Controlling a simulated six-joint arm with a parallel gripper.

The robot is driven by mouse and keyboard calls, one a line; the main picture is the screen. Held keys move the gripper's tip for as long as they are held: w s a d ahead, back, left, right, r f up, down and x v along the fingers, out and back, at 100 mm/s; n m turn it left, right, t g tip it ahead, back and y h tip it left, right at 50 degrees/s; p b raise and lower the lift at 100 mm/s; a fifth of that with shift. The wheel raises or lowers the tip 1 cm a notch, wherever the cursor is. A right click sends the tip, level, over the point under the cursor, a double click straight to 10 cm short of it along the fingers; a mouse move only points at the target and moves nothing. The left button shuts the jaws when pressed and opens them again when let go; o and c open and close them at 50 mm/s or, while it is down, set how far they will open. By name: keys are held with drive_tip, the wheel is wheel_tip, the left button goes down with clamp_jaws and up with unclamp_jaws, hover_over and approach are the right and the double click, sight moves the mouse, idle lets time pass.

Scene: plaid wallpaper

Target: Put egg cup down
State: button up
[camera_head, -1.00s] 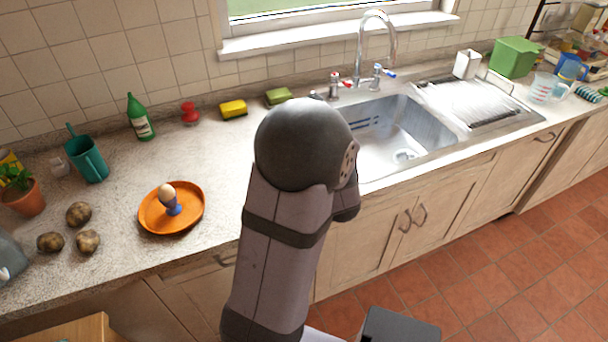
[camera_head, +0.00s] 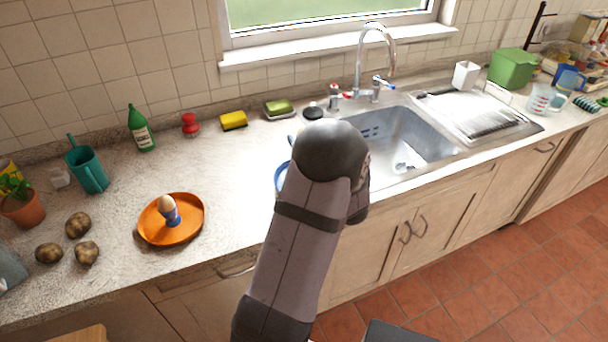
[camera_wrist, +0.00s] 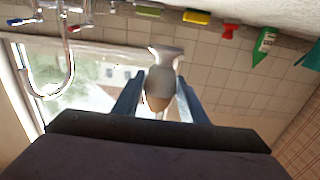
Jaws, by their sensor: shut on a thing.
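A pale grey egg cup (camera_wrist: 162,72) with a brown egg (camera_wrist: 158,103) in it is held between the two blue fingers of my gripper (camera_wrist: 158,88). The wrist view is upside down, so the cup stands roughly upright. In the head view my arm hides my gripper and this cup. A second, blue egg cup (camera_head: 172,219) with an egg (camera_head: 166,203) stands on an orange plate (camera_head: 190,233) at the left of the counter. Part of a blue rim (camera_head: 280,178), perhaps a plate, shows just left of my arm.
Potatoes (camera_head: 78,225), a teal watering can (camera_head: 88,170) and a potted plant (camera_head: 22,208) stand at the left. A green bottle (camera_head: 141,130), red object (camera_head: 190,125) and sponges (camera_head: 233,120) line the wall. The sink (camera_head: 425,145) lies right of my arm.

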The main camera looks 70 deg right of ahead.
drive_tip(key=shift+f+p, duration=0.75)
drive_tip(key=shift+f, duration=3.85)
drive_tip(key=shift+f, duration=0.2)
drive_tip(key=o, duration=1.1)
drive_tip(key=shift+c, duration=0.2)
drive_tip(key=shift+r, duration=0.1)
